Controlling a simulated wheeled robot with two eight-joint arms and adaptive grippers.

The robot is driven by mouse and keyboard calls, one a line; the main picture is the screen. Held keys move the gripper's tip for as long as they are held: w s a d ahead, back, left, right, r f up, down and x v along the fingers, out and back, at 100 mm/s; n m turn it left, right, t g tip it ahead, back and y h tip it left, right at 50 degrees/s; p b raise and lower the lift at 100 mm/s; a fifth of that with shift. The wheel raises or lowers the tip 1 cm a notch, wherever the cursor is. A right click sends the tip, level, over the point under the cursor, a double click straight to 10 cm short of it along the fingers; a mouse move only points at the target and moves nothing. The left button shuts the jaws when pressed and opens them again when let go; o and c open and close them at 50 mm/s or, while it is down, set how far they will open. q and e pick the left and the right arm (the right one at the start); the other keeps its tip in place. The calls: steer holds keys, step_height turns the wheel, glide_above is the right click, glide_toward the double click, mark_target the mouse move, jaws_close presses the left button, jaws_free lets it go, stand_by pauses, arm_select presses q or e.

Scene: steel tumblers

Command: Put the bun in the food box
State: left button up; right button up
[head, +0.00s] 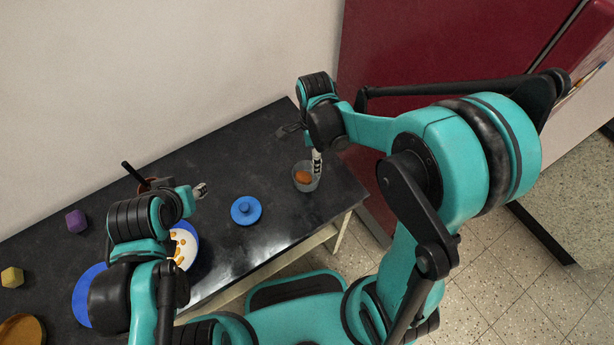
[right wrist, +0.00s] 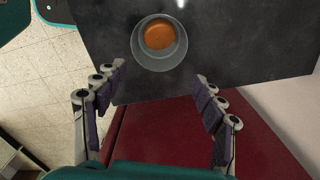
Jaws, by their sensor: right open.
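The bun (head: 304,177) is orange-brown and lies inside a round grey container, which I take for the food box (head: 306,188), near the right end of the dark table. In the right wrist view the bun (right wrist: 158,35) sits within the rim of the food box (right wrist: 160,66). My right gripper (head: 317,160) is beside and above the box; in the right wrist view its fingers (right wrist: 158,88) are spread with nothing between them. My left gripper (head: 201,190) is over the table to the left, away from the bun; its fingers are too small to read.
A blue round lid with a knob (head: 246,211) lies left of the box. A plate with orange pieces (head: 184,249), a pan-like item with a dark handle (head: 133,172), a purple block (head: 76,221) and a yellow block (head: 12,277) are farther left. A dark red cabinet (head: 400,50) stands behind.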

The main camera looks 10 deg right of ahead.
step_height(320, 180, up, 12)
steer(key=shift+f, duration=0.25)
stand_by(0.4)
steer(key=s+d+n+t, duration=0.2)
steer(key=s+n, duration=0.3)
steer(key=n, duration=0.4)
steer(key=s+d+f+n+t+b, duration=0.1)
steer(key=s+d+n+t, duration=0.1)
steer(key=s+n+t, duration=0.3)
steer(key=n, duration=0.4)
steer(key=shift+s+d+f+n, duration=0.15)
steer(key=shift+d+n, duration=0.15)
steer(key=shift+d, duration=0.05)
